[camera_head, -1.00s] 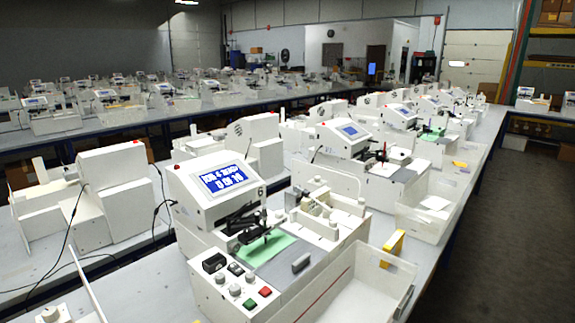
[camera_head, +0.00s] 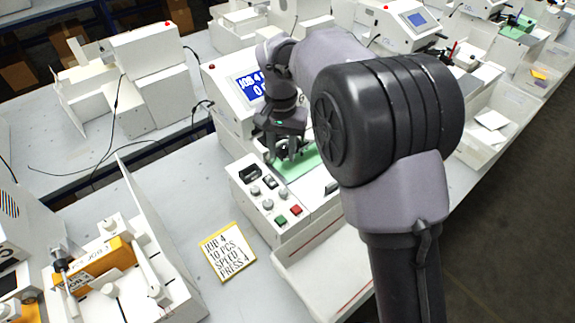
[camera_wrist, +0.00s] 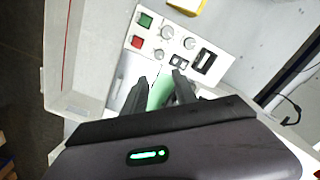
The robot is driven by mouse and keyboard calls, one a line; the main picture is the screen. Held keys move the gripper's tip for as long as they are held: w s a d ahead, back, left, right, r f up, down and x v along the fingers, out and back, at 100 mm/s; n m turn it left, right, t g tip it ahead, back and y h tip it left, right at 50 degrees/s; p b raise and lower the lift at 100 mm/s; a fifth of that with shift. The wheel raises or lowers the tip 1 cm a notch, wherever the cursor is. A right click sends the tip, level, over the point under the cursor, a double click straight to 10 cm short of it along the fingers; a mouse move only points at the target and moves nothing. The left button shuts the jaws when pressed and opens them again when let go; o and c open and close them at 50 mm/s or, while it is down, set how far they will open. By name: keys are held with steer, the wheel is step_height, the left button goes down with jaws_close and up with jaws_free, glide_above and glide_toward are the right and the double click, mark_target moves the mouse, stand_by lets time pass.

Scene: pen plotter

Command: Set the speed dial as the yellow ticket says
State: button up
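The yellow ticket (camera_head: 228,252) lies on the table in front of the plotter and seems to read JOB 4, 10 PCS, SPEED 1, PRESS 4; the speed digit is small. The control panel (camera_head: 245,205) has several round grey knobs (camera_head: 267,204), a green button (camera_head: 281,219) and a red button (camera_head: 296,210). The knobs also show in the wrist view (camera_wrist: 190,43). Their labels and pointer settings are too small to read. My gripper (camera_head: 287,152) is over the green sheet (camera_head: 300,163), behind the panel. In the wrist view its fingers (camera_wrist: 158,82) are apart, with nothing held.
The plotter screen (camera_head: 251,86) reads JOB 4 in part; my arm hides its right side. A black switch block (camera_head: 250,173) stands beside the knobs. Another machine with an orange piece (camera_head: 95,262) is at lower left.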

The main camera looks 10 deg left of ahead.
mark_target(283, 191)
step_height(283, 191, down, 16)
steer(key=b, duration=0.3)
steer(key=shift+s+r, duration=0.1)
steer(key=shift+s, duration=0.05)
jaws_close()
